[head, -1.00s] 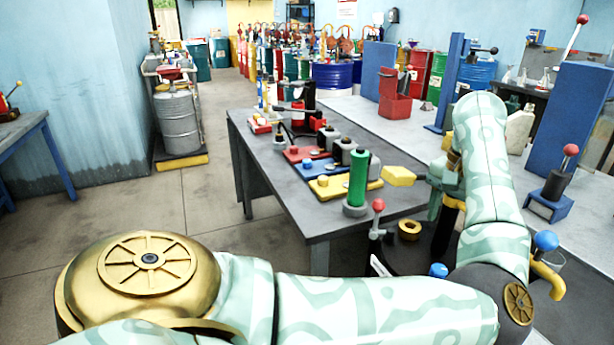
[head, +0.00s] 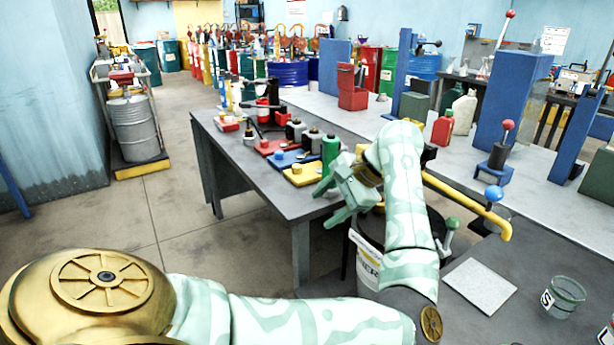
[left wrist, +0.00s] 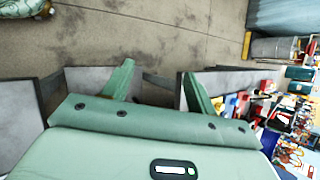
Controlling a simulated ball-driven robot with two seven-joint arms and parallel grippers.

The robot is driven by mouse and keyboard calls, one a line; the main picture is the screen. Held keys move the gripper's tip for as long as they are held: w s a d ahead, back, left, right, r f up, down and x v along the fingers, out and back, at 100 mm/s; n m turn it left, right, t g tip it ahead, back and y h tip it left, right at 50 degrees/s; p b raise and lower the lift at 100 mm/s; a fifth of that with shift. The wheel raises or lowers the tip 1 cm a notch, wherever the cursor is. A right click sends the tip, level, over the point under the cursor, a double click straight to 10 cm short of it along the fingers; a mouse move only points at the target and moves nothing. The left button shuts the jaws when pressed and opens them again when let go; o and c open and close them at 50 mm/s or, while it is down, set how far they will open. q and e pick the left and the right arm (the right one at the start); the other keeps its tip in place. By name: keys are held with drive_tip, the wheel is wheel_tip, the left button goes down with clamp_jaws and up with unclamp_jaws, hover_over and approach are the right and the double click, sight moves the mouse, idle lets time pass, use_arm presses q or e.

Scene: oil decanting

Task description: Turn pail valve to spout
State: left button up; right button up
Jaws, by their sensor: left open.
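A pail (head: 366,262) with a white lettered label stands by the table's near end, mostly hidden behind my left arm. A yellow bent pipe (head: 462,198) runs out to the right and ends in a downturned spout. A blue ball knob (head: 494,193) sits at the pipe. A green ball knob on a grey lever (head: 452,224) stands below it, right of my arm; I cannot tell which knob is the pail's valve. My left gripper (head: 328,204) is open and empty, left of the pipe and apart from both knobs. Its spread fingers (left wrist: 158,84) show over floor in the left wrist view.
A grey table (head: 258,170) holds red, blue and yellow trays and a green cylinder (head: 330,150) close to my gripper. A pale square plate (head: 481,286) and a glass cup (head: 566,296) stand at the lower right. A red-knobbed lever (head: 508,126) stands on the long bench.

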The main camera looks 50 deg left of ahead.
use_arm(q)
drive_tip(key=shift+s+a+r+m+g+y, duration=0.4)
drive_tip(key=shift+s+a+y, duration=0.2)
drive_tip(key=shift+s+a, duration=0.15)
drive_tip(key=shift+s+a+r+m+g+y, duration=0.3)
drive_tip(key=shift+s+a+g+y, duration=0.1)
drive_tip(key=shift+s+a+y, duration=0.3)
drive_tip(key=shift+w, duration=0.1)
